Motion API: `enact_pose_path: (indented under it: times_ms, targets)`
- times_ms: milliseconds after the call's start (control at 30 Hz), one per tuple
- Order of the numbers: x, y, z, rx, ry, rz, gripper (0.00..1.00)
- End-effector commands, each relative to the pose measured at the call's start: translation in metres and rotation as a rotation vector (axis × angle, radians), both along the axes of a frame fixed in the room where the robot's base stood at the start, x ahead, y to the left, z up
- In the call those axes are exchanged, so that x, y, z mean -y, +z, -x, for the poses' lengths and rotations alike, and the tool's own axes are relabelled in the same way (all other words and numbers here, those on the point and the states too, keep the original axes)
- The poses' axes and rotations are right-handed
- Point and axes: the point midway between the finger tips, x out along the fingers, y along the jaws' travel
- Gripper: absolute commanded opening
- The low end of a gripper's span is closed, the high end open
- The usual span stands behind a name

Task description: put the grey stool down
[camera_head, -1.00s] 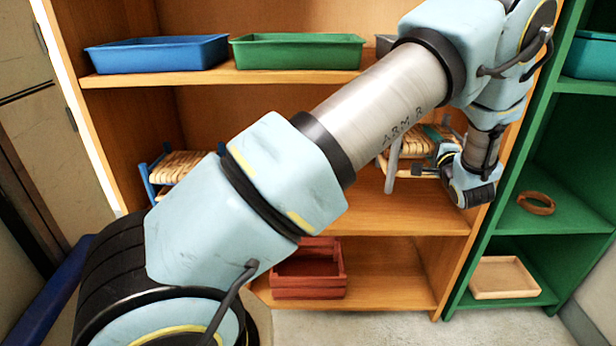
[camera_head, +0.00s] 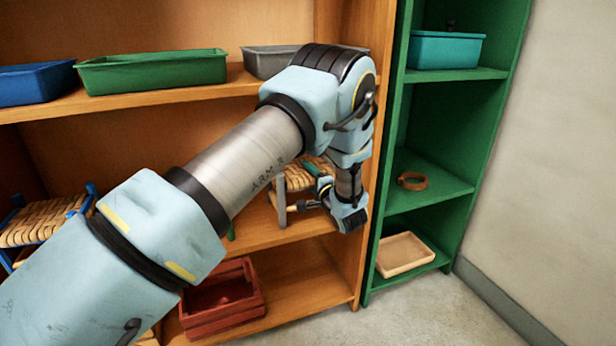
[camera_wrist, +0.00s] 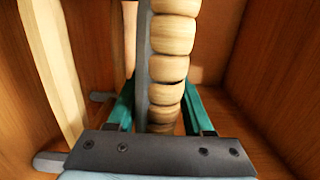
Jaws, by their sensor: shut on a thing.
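The grey stool has a woven tan seat (camera_head: 312,176) and grey legs (camera_head: 282,204). It is inside the middle bay of the orange shelf unit, near its right wall. My gripper (camera_head: 318,180) is shut on the stool's seat edge. In the wrist view the teal fingers stand either side of the woven seat (camera_wrist: 168,67) and its grey rail (camera_wrist: 143,55). Grey leg ends (camera_wrist: 50,160) show at the left. The front leg's foot appears over the middle shelf board (camera_head: 262,232); I cannot tell whether it touches. My arm hides part of the bay.
A blue stool (camera_head: 45,222) stands left on the middle shelf. Green (camera_head: 155,70), blue (camera_head: 35,84) and grey (camera_head: 268,62) trays sit above. A red crate (camera_head: 222,300) is below. The green unit (camera_head: 385,200) at right holds a teal bin, brown ring and tan tray.

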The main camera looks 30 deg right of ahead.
Motion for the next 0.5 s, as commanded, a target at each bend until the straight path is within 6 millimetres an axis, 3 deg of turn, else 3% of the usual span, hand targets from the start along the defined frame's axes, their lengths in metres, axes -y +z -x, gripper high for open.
enact_pose_path:
  times_ms: [367,400,500]
  targets:
    - [0.0007,-0.0028,-0.0004,0.004,0.0,0.002,0.0]
    - [0.0005,-0.0032,-0.0001,0.002,-0.001,0.001,0.54]
    - [0.0005,-0.0031,-0.0001,0.002,-0.001,0.001,0.66]
